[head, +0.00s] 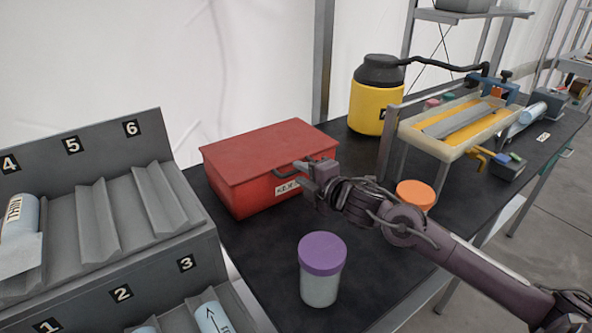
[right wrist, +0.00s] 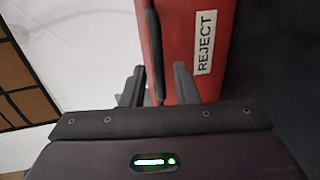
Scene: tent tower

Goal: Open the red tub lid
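The red tub (head: 255,165) stands on the dark table with its flat red lid (head: 270,145) down. A dark handle (head: 284,173) is on its front face, beside a white label. My right gripper (head: 308,178) is at the tub's front, by the handle. In the right wrist view the handle (right wrist: 153,50) reaches between the two fingers of my right gripper (right wrist: 159,72), which stand apart. The handle lies nearer the left finger, and I cannot tell whether they touch. The label there reads REJECT (right wrist: 205,45). My left gripper is not in view.
A purple-lidded jar (head: 321,270) stands in front of the tub, and an orange-lidded jar (head: 415,195) is behind my right arm. A yellow container (head: 372,108) stands behind the tub. A grey numbered rack (head: 110,200) is at left. A framed tray (head: 450,132) is at right.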

